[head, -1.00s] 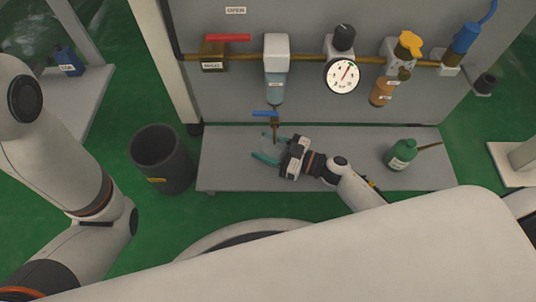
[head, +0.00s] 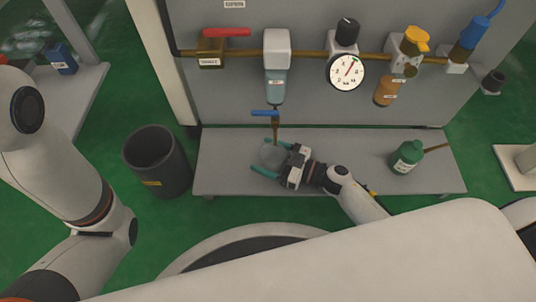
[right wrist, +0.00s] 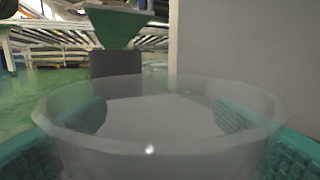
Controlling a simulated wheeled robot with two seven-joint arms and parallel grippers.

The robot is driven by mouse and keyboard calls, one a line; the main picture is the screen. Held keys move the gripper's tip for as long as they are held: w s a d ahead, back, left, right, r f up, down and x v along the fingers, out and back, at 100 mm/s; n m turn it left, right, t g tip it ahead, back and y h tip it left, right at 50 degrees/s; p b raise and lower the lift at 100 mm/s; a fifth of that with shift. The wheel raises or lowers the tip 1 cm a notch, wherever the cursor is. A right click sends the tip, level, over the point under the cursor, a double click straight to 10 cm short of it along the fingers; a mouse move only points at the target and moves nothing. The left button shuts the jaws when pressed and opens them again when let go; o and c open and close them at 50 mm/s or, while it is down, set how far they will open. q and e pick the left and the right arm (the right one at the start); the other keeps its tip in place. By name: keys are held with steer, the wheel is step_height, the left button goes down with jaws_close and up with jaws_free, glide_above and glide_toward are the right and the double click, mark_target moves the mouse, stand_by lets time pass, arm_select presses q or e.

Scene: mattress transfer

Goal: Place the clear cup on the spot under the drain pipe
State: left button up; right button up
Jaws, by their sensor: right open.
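The clear cup (head: 271,156) stands on the grey low shelf (head: 340,150), below the drain pipe (head: 275,132) with the blue lever. My right gripper (head: 272,159) is open, its teal fingers on either side of the cup. In the right wrist view the cup's wide rim (right wrist: 160,148) fills the lower middle, between the two teal finger pads. Whether the pads touch the cup is hard to tell. The spot under the cup is hidden. My left arm shows at the left, but its gripper is out of view.
A dark bin (head: 157,160) stands on the green floor left of the shelf. A green bottle (head: 407,157) with a spout stands at the shelf's right. A pressure gauge (head: 346,72), a filter bowl (head: 276,83) and valves hang on the panel above. The shelf's middle right is clear.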

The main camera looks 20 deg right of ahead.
steer(key=shift+r, duration=0.2)
steer(key=shift+s+d+p, duration=0.25)
steer(key=shift+d+p, duration=0.1)
steer(key=shift+p, duration=0.1)
steer(key=p+v, duration=0.5)
steer(key=v, duration=0.5)
steer(key=shift+s+d+p, duration=0.15)
steer(key=shift+s+p, duration=0.1)
steer(key=shift+p, duration=0.05)
steer(key=shift+s+d, duration=0.2)
steer(key=shift+d, duration=0.1)
steer(key=shift+o, duration=0.2)
